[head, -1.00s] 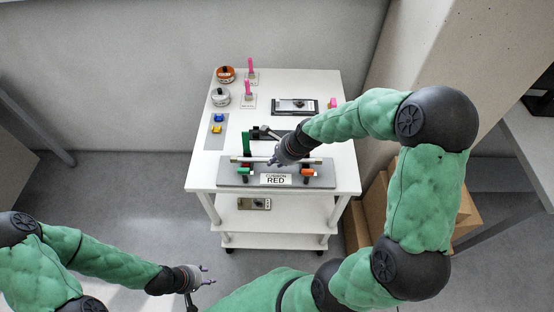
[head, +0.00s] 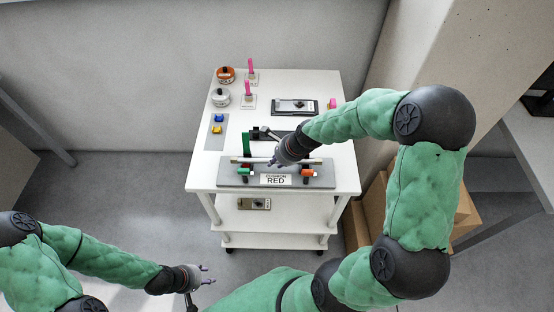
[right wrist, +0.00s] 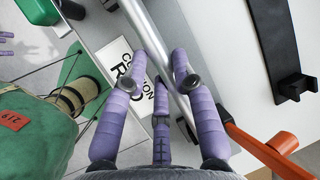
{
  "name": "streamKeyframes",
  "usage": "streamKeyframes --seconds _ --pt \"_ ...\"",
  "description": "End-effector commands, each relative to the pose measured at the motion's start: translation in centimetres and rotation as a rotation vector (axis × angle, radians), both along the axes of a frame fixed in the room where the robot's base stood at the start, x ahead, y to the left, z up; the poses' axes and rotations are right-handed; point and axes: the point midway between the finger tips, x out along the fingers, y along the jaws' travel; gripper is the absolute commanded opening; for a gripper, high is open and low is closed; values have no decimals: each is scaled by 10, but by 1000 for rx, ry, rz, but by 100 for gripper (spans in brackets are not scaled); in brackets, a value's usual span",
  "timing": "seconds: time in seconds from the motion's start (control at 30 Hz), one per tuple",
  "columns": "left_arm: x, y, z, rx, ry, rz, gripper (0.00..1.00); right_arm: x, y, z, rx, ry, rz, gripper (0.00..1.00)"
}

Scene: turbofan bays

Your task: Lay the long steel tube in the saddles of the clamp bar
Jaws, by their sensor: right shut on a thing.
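The long steel tube (head: 315,161) lies left to right above the clamp bar (head: 228,180) on the white cart, close to its saddles. My right gripper (head: 278,162) is shut on the tube near its middle; the right wrist view shows the tube (right wrist: 160,40) between the purple fingers (right wrist: 165,85). The bar has a green clamp (head: 243,171) at left and an orange clamp (head: 307,172) at right. I cannot tell whether the tube touches the saddles. My left gripper (head: 207,275) is open and empty, low in front of the cart.
Behind stand a dark tray (head: 295,106), two round tins (head: 225,75), pink-topped pieces (head: 247,90), and a mat with blue and yellow pieces (head: 217,123). Cardboard boxes (head: 376,205) stand right of the cart.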

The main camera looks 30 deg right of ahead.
Motion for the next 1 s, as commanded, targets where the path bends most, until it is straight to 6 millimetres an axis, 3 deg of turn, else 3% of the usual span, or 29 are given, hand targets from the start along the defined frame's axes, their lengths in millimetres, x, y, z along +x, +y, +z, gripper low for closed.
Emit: streamKeyframes --seconds 1.0 --pt "0 0 0 0 0 0 40 0 0 -6 0 -1 0 0"
